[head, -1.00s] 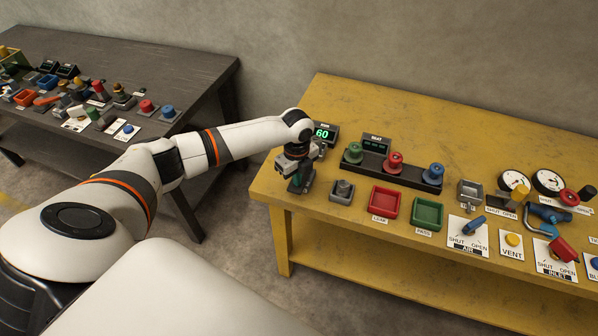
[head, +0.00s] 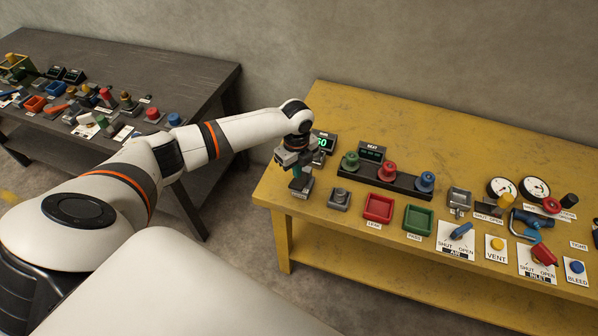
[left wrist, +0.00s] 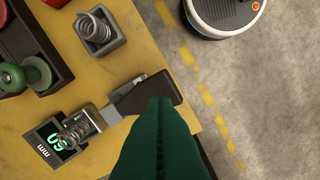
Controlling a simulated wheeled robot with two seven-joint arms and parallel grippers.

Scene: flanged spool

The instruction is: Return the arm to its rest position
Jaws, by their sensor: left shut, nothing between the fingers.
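My left gripper (head: 299,172) hangs over the left end of the yellow bench (head: 480,138), in front of the small display (head: 322,143). Its green fingers fill the lower middle of the left wrist view (left wrist: 160,140). They are together, with nothing between them. Whether the fingers touch the device below cannot be told. Green (head: 350,162), red (head: 388,172) and blue (head: 426,182) flanged spools stand on a dark rack. My right gripper is out of view.
A grey spring stand (head: 340,198), red tray (head: 378,208) and green tray (head: 418,222) lie right of the gripper. Valves and gauges (head: 534,189) fill the bench's right end. A dark table (head: 170,68) with many parts stands left. Bare floor separates them.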

